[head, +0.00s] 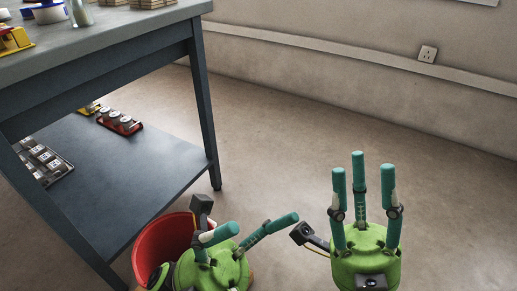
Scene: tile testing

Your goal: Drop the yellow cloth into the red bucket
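The red bucket (153,243) stands on the floor at the lower middle, beside the table's lower shelf. My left gripper and its arm hide its right side. My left gripper (250,229) is green with teal fingers; they are spread apart with nothing visible between them. It is at the bucket's right side in the picture; I cannot tell whether it touches. My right gripper (363,177) is farther right over bare floor, its fingers pointing up the picture, apart and empty. I see no yellow cloth in this view.
A grey-blue table (125,40) with a lower shelf (135,160) fills the left. The shelf bears a red tray of cans (119,123) and another tray (45,161). A yellow object (14,42) lies on the tabletop. The floor to the right is clear up to the wall.

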